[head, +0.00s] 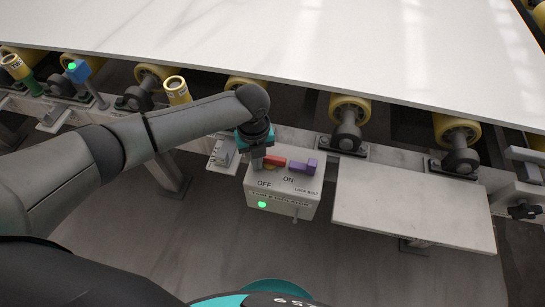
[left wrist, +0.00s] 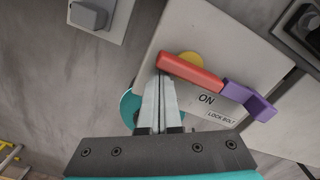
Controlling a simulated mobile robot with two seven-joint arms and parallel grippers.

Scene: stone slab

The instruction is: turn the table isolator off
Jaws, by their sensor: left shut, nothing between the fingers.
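The table isolator is a pale box (head: 306,205) on the machine's front rail, marked OFF at left and ON at right, with a lit green light (head: 262,204). Its red handle (head: 275,160) lies over a yellow disc (left wrist: 190,58) and extends towards ON. A purple lock bolt (head: 303,166) sits at the handle's right end; it also shows in the left wrist view (left wrist: 252,99). My left gripper (head: 257,162) is shut and empty, its tips at the handle's left end (left wrist: 170,66). I cannot tell whether they touch. My right gripper is not in view.
A white stone slab (head: 330,40) lies on yellow rollers (head: 350,108) behind the box. A pale shelf plate (head: 412,205) stands close on the right. A small grey block on a bracket (head: 224,152) is at left. Floor in front is clear.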

